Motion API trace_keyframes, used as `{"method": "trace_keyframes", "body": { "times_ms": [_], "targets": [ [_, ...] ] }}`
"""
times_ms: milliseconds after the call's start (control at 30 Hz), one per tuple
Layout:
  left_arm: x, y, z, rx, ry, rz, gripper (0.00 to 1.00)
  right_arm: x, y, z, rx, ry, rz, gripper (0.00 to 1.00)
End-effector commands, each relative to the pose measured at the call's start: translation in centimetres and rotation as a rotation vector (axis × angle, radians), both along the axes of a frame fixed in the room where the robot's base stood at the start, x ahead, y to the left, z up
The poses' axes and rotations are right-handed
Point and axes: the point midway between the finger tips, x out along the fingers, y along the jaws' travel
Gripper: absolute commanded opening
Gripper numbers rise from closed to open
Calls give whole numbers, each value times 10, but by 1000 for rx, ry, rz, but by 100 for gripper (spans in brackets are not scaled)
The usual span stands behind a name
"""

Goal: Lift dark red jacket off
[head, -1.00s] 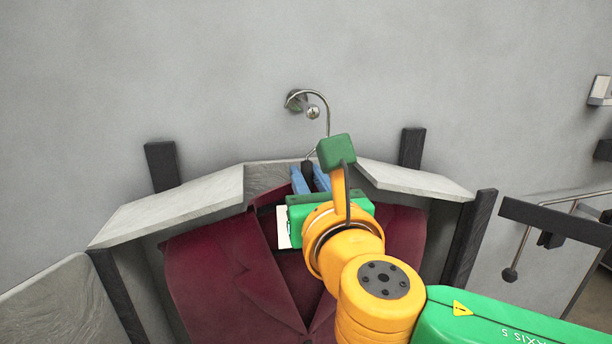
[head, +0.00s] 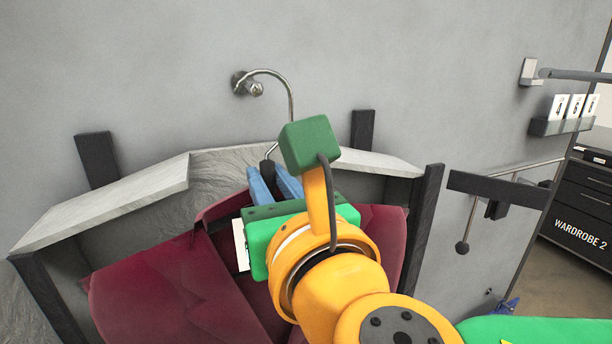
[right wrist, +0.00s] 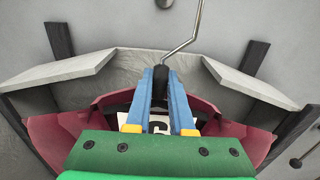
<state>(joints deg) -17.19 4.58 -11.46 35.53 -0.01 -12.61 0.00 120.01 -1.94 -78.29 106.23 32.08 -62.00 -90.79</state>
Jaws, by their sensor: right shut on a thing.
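The dark red jacket (head: 155,292) hangs in front of a grey angled panel, partly hidden by my right arm. It also shows in the right wrist view (right wrist: 98,112). Its hanger has a black neck (right wrist: 160,80) and a long bent metal hook (head: 275,75), which runs up to a round wall peg (head: 252,88). The hook appears to rest at the peg; exact contact is unclear. My right gripper (head: 267,168), with blue fingers, is shut on the hanger neck above the collar. A white tag (head: 240,245) shows beside the gripper. My left gripper is not in view.
Pale grey side panels (head: 105,205) with dark posts (head: 422,225) flank the jacket closely. To the right are a black bracket with a rod and ball (head: 462,246), a card rack (head: 562,127) and a drawer unit marked WARDROBE 2 (head: 580,205). Wall above is mostly clear.

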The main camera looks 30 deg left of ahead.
Motion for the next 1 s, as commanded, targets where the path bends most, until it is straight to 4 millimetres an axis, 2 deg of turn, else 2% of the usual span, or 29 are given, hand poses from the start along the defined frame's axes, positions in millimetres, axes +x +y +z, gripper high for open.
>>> {"method": "trace_keyframes", "body": {
  "times_ms": [200,667,1000],
  "targets": [
    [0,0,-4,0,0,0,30,-8,-10,1,3,-5,0,0],
    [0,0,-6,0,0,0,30,-13,-15,1,3,-4,0,0],
    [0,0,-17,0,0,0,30,-43,-52,0,3,-6,-1,0]
  ]
}}
